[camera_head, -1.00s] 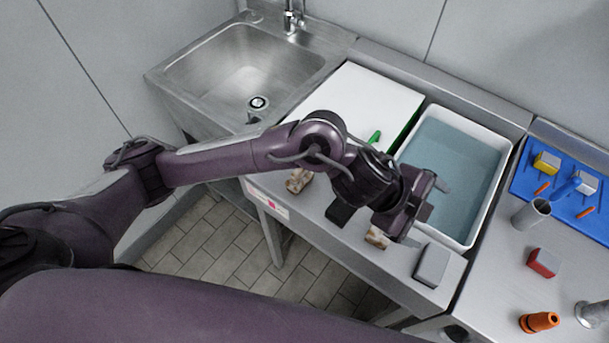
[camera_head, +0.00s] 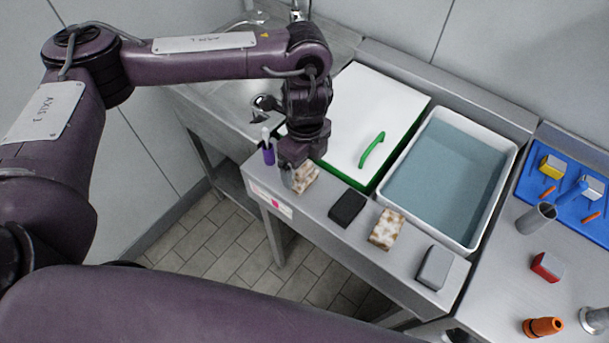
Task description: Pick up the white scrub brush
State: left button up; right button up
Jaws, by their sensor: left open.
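My left gripper (camera_head: 292,174) is open and points down at the front left of the counter, over a brown-and-white mottled block (camera_head: 306,180). It partly hides that block; I cannot tell whether they touch. No object shows clearly as a white scrub brush. A small upright thing with a white top and purple lower part (camera_head: 268,152) stands just left of the gripper. A small block with a white top (camera_head: 593,186) lies on the blue mat at the far right. I cannot tell which of these, if any, is the brush. My right gripper is out of view.
A black block (camera_head: 347,208), another mottled block (camera_head: 387,229) and a grey block (camera_head: 434,267) line the counter's front edge. The blue mat (camera_head: 529,184) lies right.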

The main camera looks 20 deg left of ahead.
aim_at(306, 168)
pick_arm(q)
jog(key=f, duration=0.3)
jog(key=shift+s+d+f, duration=0.15)
jog(key=shift+s+f, duration=0.05)
jog(key=shift+f, duration=0.15)
jog(key=shift+w+f, duration=0.1)
jog(key=shift+f, duration=0.5)
jog(key=c, duration=1.1)
jog(key=shift+o, duration=0.2)
jog(key=shift+r, duration=0.2)
notch_tip(306, 168, up, 20)
jog(key=p, duration=0.1)
